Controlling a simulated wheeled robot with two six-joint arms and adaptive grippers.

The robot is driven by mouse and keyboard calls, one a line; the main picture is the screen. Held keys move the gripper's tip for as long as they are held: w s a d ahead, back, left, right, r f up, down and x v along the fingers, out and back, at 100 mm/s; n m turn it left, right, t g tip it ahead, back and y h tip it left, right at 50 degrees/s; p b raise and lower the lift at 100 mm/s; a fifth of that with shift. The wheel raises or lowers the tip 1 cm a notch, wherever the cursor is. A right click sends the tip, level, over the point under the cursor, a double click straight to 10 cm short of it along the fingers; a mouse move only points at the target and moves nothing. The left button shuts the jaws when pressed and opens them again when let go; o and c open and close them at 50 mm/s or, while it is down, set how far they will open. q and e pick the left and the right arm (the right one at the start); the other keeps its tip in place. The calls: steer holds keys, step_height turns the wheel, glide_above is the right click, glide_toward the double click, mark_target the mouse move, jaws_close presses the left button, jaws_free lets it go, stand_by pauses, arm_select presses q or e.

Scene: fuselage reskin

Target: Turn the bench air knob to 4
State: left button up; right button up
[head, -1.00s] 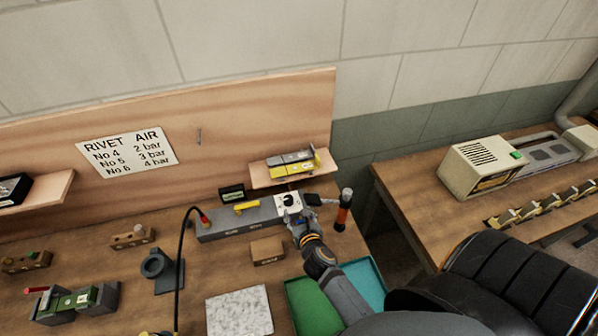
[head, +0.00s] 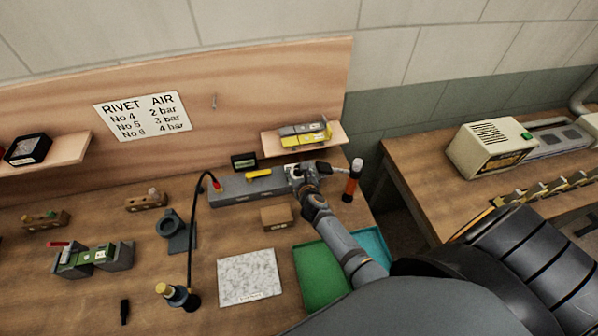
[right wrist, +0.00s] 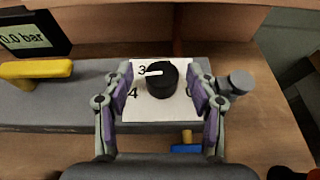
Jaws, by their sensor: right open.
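The air knob (right wrist: 162,80) is a round black dial with a white pointer, on a white plate (right wrist: 150,108) at the right end of the grey bench air unit (head: 236,191). The pointer is at the number 3; a 4 shows lower left of it. My right gripper (right wrist: 163,88) is open, its fingers on either side of the knob with visible gaps. In the head view the gripper (head: 302,178) largely covers the knob. The display (right wrist: 28,37) reads 0.0 bar as far as it shows. My left gripper is not in view.
A yellow lever (head: 258,175) lies left of the knob. An orange-handled tool (head: 351,184) stands close to its right. A small shelf (head: 271,147) with yellow and grey items is behind. A cardboard-brown block (head: 276,216) and a green tray (head: 318,277) lie in front.

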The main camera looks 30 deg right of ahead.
steer(key=shift+c, duration=0.2)
steer(key=shift+d, duration=0.1)
steer(key=shift+c, duration=1.1)
steer(key=c, duration=0.9)
steer(key=shift+d+r+n+y+p, duration=0.1)
steer(key=shift+n+y+p, duration=0.35)
steer(key=shift+p, duration=0.2)
steer(key=shift+n+y+p, duration=0.3)
steer(key=shift+n+y, duration=0.05)
steer(key=shift+y, duration=0.2)
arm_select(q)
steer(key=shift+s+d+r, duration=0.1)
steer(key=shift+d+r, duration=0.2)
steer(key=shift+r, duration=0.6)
arm_select(e)
steer(key=shift+f, duration=0.2)
